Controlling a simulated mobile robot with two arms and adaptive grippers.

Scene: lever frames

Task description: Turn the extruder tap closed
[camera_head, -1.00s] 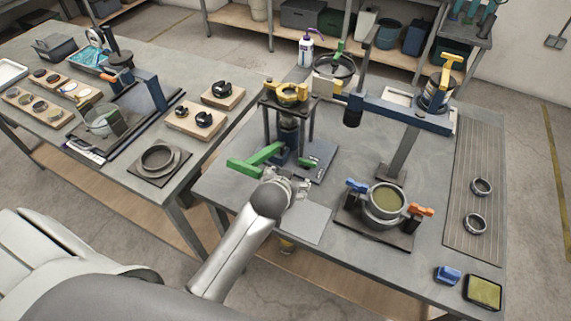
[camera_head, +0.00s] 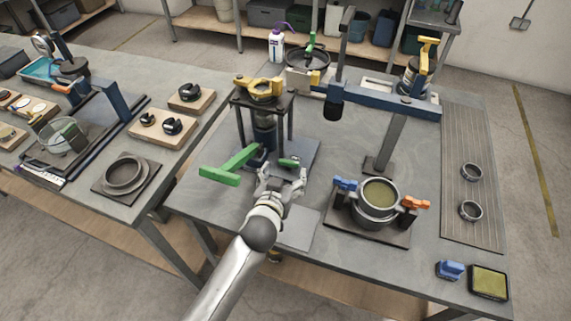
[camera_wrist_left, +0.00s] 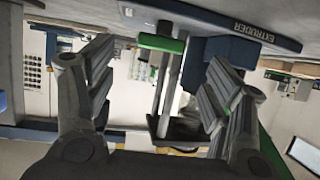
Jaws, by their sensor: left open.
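The extruder (camera_head: 265,132) is a dark blue upright press with a yellow-handled top, standing on a plate near the table's left edge. Its blue base shows "EXTRUDER" upside down in the left wrist view (camera_wrist_left: 235,27). A small green handle (camera_head: 289,162), which looks like the tap, sits low on its right side. In the wrist view this green handle (camera_wrist_left: 162,43) lies between my fingers, on a grey stem. A long green T-shaped lever (camera_head: 230,166) sticks out to the left. My left gripper (camera_head: 282,181) is open and empty, just in front of the small handle; contact is not clear.
A round pot (camera_head: 377,202) with blue and orange clamps stands to the right. A blue arm on a post (camera_head: 390,140) crosses behind it. A flat grey plate (camera_head: 298,228) lies beside my wrist. The second table (camera_head: 150,190) is on the left.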

